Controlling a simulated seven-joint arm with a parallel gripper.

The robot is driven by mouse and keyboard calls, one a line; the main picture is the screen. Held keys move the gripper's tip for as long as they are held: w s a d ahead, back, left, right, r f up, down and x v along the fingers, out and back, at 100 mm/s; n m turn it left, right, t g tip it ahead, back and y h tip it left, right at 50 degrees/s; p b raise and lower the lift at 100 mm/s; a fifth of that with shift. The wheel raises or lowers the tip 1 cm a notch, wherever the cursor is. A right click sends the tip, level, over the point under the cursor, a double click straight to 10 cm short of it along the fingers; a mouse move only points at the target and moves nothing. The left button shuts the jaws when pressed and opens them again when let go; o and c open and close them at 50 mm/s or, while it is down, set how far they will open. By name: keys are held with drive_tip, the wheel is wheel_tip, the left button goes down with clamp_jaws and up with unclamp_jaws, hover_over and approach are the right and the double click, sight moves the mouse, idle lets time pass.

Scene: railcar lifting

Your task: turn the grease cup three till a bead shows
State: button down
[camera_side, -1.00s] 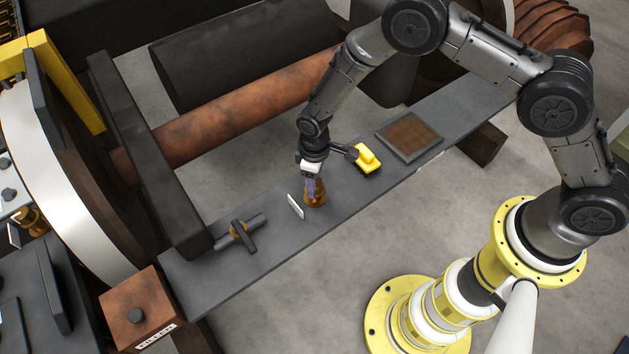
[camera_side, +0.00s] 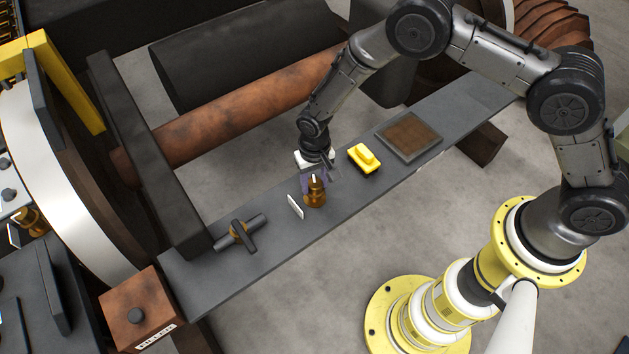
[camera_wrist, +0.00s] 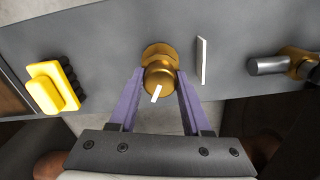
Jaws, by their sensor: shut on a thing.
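The brass grease cup (camera_side: 316,197) stands upright on the grey beam, with a white mark on its top. It also shows in the wrist view (camera_wrist: 158,76), the white mark pointing toward the gripper's body. My gripper (camera_side: 314,182) is shut on the cup, its purple fingers on either side of it in the wrist view (camera_wrist: 159,82). I can make out no bead of grease. A thin white upright plate (camera_side: 295,206) stands just left of the cup, apart from it; its number, if any, is unreadable.
The grey beam (camera_side: 275,228) carries a yellow-handled brush (camera_side: 364,158) and a brown-filled tray (camera_side: 410,136) to the right. A valve with a dark handle (camera_side: 240,234) lies to the left. A rusty box (camera_side: 140,312) sits at the beam's left end.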

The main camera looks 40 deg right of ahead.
sight(314, 182)
drive_tip(key=shift+m, duration=0.6)
drive_tip(key=shift+c, duration=1.8)
unclamp_jaws()
wheel_tip(314, 182, up, 14)
